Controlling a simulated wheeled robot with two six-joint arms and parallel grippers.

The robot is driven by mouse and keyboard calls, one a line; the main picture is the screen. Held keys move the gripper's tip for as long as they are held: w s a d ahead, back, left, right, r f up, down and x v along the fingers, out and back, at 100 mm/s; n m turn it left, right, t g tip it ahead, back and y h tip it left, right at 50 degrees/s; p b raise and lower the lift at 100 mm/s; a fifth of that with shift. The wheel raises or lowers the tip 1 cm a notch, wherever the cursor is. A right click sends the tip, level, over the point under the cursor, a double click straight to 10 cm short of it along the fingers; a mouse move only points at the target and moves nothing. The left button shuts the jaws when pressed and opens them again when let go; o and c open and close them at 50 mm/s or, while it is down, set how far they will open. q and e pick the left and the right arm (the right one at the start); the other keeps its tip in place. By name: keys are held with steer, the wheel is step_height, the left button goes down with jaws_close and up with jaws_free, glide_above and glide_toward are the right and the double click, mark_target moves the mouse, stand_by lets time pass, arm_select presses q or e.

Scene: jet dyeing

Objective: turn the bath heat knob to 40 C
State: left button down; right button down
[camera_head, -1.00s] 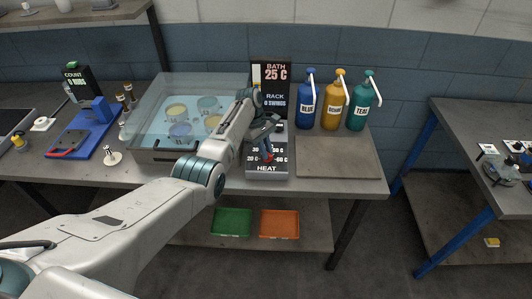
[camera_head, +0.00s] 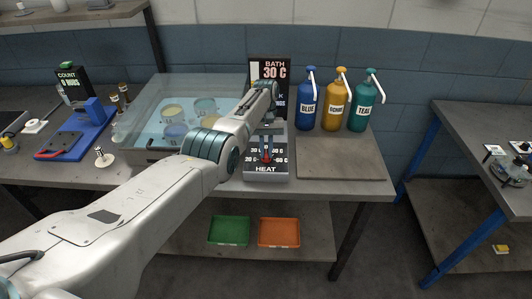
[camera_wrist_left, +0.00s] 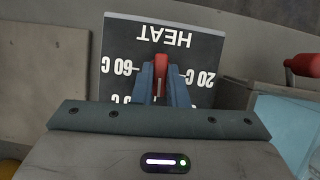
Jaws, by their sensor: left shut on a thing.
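The heat knob (camera_head: 266,158) is red and stands on a dark dial panel (camera_head: 282,172) marked HEAT, with temperature labels around it. My left gripper (camera_head: 267,150) is over the panel. In the wrist view the blue-grey fingers of the left gripper (camera_wrist_left: 165,90) are shut on the red knob (camera_wrist_left: 161,66), between the 60 C and 20 C labels. The lower part of the dial is hidden by the gripper. The bath display (camera_head: 271,71) behind the panel reads 30 C. Its rack line is partly hidden by my arm. My right gripper is not in view.
A clear water bath (camera_head: 150,140) with several cups stands left of the panel. Blue (camera_head: 307,106), ochre (camera_head: 335,106) and teal (camera_head: 362,108) bottles stand at the back right. A bare board (camera_head: 340,160) lies in front of them. Green (camera_head: 229,231) and orange (camera_head: 278,233) trays sit below.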

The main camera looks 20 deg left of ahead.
arm_select(q)
steer(key=shift+w+r+m, duration=0.15)
steer(key=shift+r+m, duration=0.05)
steer(key=shift+m, duration=0.2)
steer(key=c, duration=1.4)
jaws_free()
steer(key=shift+c, duration=0.2)
steer(key=shift+f, duration=0.1)
